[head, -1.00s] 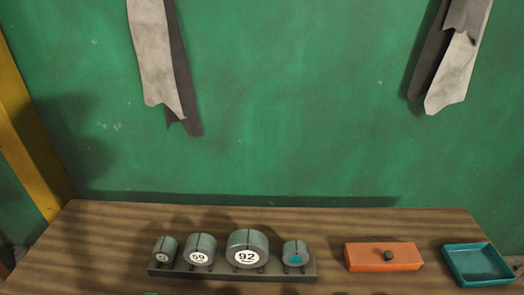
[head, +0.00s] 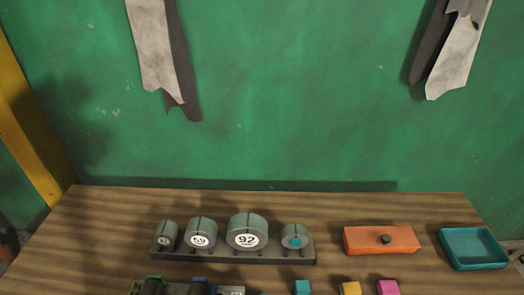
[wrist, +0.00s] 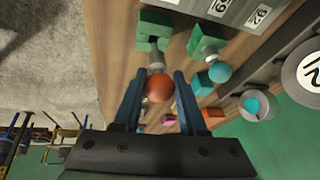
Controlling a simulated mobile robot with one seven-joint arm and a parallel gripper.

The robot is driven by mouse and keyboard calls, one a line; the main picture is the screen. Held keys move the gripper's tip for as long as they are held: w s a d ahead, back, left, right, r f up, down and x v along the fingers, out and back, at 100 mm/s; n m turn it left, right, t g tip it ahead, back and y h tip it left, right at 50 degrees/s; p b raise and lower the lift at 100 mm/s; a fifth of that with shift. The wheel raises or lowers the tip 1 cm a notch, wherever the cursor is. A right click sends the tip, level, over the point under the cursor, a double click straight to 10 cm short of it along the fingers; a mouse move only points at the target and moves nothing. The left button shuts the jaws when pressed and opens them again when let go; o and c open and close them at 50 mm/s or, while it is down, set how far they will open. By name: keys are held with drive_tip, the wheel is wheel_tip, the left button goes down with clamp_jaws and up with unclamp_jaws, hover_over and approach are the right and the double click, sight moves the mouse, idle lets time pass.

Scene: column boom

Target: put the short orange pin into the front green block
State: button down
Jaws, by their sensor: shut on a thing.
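In the wrist view my gripper (wrist: 157,82) has its two blue fingers on either side of an orange ball-headed pin (wrist: 160,88) and is shut on it. The pin's grey shank (wrist: 156,62) points away from me, toward a green block (wrist: 154,20) with a dark gap in it. The shank's end overlaps that block's near edge; I cannot tell whether they touch. A second green block (wrist: 197,38) stands to the right, with a teal-headed pin (wrist: 219,71) at it. My gripper cannot be made out in the head view.
Grey numbered drums (head: 246,232) stand on a rack at the table's back. An orange box (head: 381,240) and a teal tray (head: 474,248) are to the right. Teal (head: 303,287), yellow (head: 350,288) and pink (head: 388,287) cubes lie along the picture's bottom edge. Bare wood lies between.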

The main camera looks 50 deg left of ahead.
drive_tip(key=shift+f, duration=0.25)
drive_tip(key=shift+f+b, duration=0.4)
drive_tip(key=shift+b, duration=0.1)
drive_tip(key=shift+f, duration=0.35)
idle(0.3)
drive_tip(key=shift+f+b, duration=0.65)
drive_tip(key=shift+b, duration=0.1)
drive_tip(key=shift+c, duration=1.9)
unclamp_jaws()
drive_tip(key=shift+r, duration=0.1)
drive_tip(key=d+b+v, duration=0.1)
drive_tip(key=v, duration=1.2)
drive_tip(key=shift+a, duration=0.5)
